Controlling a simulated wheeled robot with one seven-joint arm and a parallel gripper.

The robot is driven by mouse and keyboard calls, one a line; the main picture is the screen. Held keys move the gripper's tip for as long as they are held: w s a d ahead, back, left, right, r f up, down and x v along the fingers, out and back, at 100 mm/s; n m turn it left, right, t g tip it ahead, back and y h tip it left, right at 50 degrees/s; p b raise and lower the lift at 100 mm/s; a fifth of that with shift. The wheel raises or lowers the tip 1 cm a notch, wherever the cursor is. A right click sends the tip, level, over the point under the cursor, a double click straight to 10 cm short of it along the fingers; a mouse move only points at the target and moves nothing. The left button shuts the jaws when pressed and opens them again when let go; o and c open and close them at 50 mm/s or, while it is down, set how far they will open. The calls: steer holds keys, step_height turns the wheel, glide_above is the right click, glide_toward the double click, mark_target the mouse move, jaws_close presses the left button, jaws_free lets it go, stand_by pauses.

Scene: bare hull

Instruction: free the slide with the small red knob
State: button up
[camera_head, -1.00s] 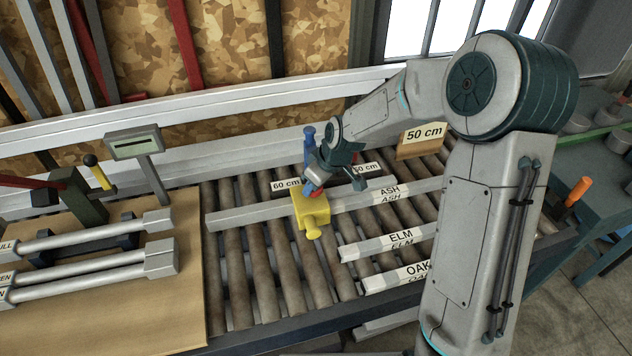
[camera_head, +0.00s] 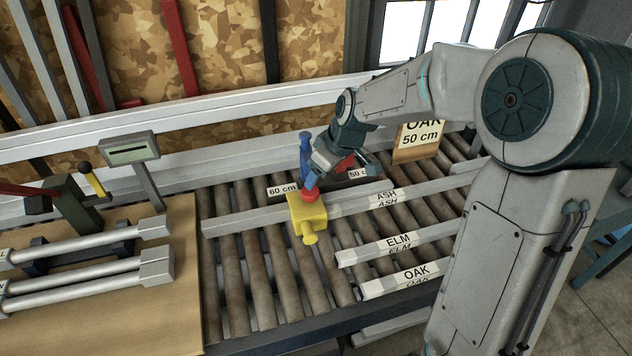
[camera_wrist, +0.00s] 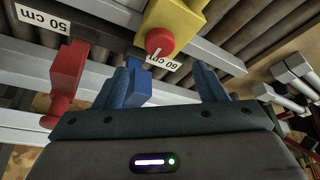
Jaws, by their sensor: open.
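The yellow slide (camera_head: 308,214) sits around the long pale ASH bar (camera_head: 262,215) on the roller bench. Its small red knob (camera_head: 310,196) is on top, and in the wrist view the knob (camera_wrist: 160,42) has a pale line on its face. My gripper (camera_head: 338,172) is open and empty, just above and right of the knob. In the wrist view, the knob lies just beyond and between my gripper's fingertips (camera_wrist: 166,86), apart from them. Whether the knob is locked cannot be told.
A blue stop (camera_wrist: 138,88) at the 60 cm label and a red stop (camera_wrist: 68,72) at the 50 cm label stand close to my fingers. Bare rollers (camera_head: 265,285) are at front left.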

steer(key=shift+v, duration=2.75)
steer(key=s+d+m+h, duration=0.1)
steer(key=s+d+m, duration=0.2)
steer(key=s, duration=0.4)
steer(key=s+d+r+m+h, duration=0.1)
steer(key=s+d+m, duration=0.2)
steer(key=s, duration=0.5)
steer(key=s+d+m+h, duration=0.1)
steer(key=s+d+m, duration=0.3)
steer(key=s, duration=0.3)
steer(key=shift+s+d+r+h, duration=0.15)
steer(key=shift+s+d+h, duration=0.15)
steer(key=shift+d, duration=0.1)
